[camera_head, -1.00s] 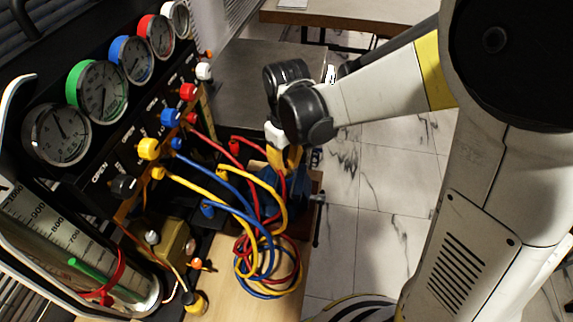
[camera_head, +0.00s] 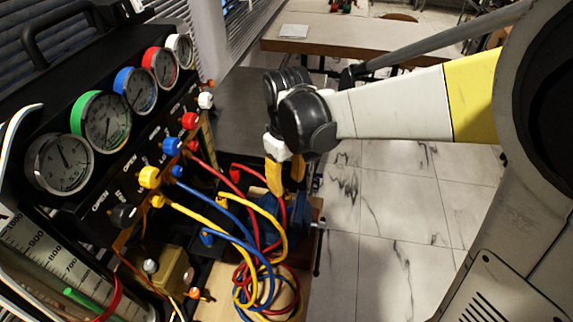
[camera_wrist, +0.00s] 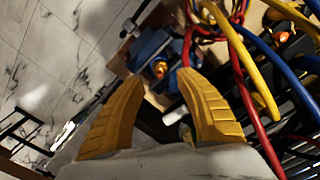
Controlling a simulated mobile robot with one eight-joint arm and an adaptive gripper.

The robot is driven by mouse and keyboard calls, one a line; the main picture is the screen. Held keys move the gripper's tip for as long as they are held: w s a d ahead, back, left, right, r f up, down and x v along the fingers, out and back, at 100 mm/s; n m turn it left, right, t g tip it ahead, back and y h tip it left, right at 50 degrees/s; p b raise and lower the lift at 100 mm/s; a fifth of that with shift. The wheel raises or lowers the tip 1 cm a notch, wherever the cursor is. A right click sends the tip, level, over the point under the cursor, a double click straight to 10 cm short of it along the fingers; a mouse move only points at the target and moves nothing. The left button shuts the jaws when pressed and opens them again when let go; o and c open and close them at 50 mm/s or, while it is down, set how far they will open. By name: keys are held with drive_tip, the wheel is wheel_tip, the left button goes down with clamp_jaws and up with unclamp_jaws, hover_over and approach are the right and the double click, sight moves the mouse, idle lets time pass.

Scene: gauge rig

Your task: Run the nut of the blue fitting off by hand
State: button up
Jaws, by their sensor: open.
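The blue fitting cannot be singled out for certain. A blue hose connector (camera_head: 178,171) sits on the gauge panel beside yellow and red ones, and a blue piece (camera_head: 207,238) hangs below the panel. A blue vise (camera_head: 297,216) stands at the bench's right edge; in the wrist view the blue vise (camera_wrist: 150,48) has a small brass-orange piece (camera_wrist: 160,68) at its jaws. My gripper (camera_head: 285,184) is above the vise, its yellow fingers pointing down. In the wrist view my gripper (camera_wrist: 160,80) is open and empty, with the brass-orange piece beyond the gap between its fingertips. No nut is clearly distinguishable.
The gauge panel (camera_head: 120,165) with several gauges and coloured knobs fills the left. Looped red, yellow and blue hoses (camera_head: 262,270) lie on the wooden bench, close to the vise and gripper. Open marble floor (camera_head: 390,220) lies to the right.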

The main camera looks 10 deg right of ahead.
wheel_tip(320, 180, up, 7)
drive_tip(key=shift+r, duration=0.2)
idle(0.4)
